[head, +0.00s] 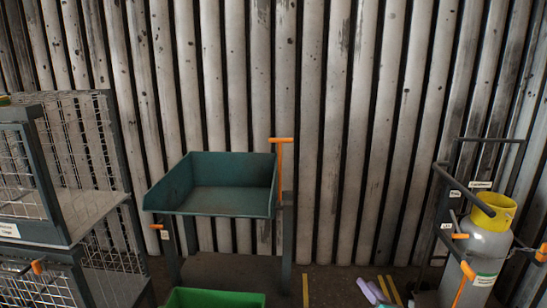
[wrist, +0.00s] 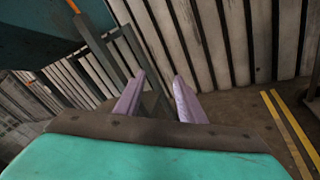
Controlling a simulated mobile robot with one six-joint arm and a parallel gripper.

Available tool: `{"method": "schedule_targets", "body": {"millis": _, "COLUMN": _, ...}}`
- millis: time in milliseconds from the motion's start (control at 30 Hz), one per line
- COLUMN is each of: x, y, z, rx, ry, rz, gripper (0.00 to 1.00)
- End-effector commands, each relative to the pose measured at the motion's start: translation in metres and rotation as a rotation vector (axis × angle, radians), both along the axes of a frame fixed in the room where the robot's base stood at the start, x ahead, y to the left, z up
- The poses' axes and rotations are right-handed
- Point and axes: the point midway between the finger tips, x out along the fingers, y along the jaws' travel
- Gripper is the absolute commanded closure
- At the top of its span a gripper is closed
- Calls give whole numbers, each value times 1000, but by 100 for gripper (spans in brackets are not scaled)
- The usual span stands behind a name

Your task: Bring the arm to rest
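My gripper (wrist: 160,76) shows in the wrist view with two lilac fingers standing apart. Nothing is held between them, and the floor and corrugated wall show beyond. In the head view, the lilac fingers of my gripper (head: 369,284) show low at the bottom edge, right of the middle. The rest of my arm is out of that view. My gripper touches nothing that I can see.
A teal tray stand (head: 228,201) with orange handles stands against the corrugated wall (head: 340,120). A green bin (head: 214,299) is below it. Mesh cages (head: 90,205) stand at left. A grey gas cylinder (head: 486,243) with a yellow collar stands in a rack at right. Yellow floor stripes (wrist: 290,130) show.

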Motion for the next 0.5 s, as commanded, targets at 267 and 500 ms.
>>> {"method": "schedule_targets", "body": {"millis": 267, "x": 2, "y": 55, "z": -28, "rx": 251, "ry": 180, "rz": -132, "gripper": 64}}
{"method": "schedule_targets", "body": {"millis": 500, "x": -20, "y": 89, "z": -75, "rx": 497, "ry": 388, "rz": -324, "gripper": 64}}
